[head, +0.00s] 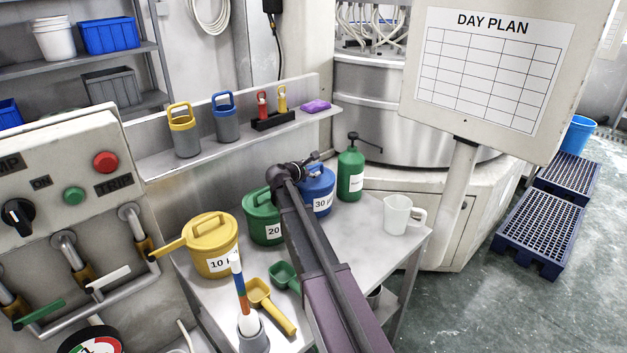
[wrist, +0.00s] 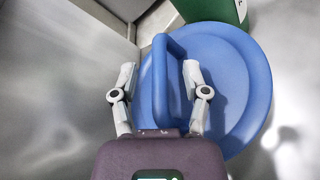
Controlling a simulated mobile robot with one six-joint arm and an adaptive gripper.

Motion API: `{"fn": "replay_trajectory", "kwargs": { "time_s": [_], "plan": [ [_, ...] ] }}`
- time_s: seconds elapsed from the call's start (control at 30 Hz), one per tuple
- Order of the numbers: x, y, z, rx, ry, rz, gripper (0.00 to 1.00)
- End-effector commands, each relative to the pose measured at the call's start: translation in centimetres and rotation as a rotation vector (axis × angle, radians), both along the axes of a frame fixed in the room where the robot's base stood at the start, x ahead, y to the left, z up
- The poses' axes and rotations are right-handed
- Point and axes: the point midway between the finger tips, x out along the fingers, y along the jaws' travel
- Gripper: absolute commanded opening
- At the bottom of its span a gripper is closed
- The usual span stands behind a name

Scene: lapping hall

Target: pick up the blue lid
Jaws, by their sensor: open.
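The blue lid (wrist: 240,75) is a wide round disc with a raised loop handle (wrist: 160,85), filling the middle and right of the wrist view. In the head view the blue lid (head: 319,179) sits on a blue pot with a label reading 30, partly hidden by my arm. My gripper (wrist: 158,76) is open over the lid, one finger on each side of the handle bar. Both fingers appear apart from the bar. In the head view my gripper (head: 300,163) is at the lid's upper left, its fingers mostly hidden.
A green pot (head: 260,222) stands close left, and a yellow pot (head: 212,245) further left. A green pump bottle (head: 350,174) stands just right of the blue pot. A white jug (head: 397,214) is at the table's right. A wall shelf (head: 240,143) runs behind.

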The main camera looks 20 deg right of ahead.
Motion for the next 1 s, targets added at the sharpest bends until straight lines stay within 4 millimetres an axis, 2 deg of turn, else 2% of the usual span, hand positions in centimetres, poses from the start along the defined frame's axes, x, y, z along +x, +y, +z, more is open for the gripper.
{"fn": "replay_trajectory", "kwargs": {
  "time_s": [0.47, 0.5, 0.7, 1.0],
  "plan": [
    [-0.03, 0.02, 0.03, 0.0, 0.0, 0.0, 0.6],
    [-0.03, 0.02, 0.03, 0.0, 0.0, 0.0, 0.57],
    [-0.02, 0.02, 0.02, 0.0, 0.0, 0.0, 0.0],
    [-0.04, -0.04, 0.02, 0.0, 0.0, 0.0, 0.0]
  ]
}}
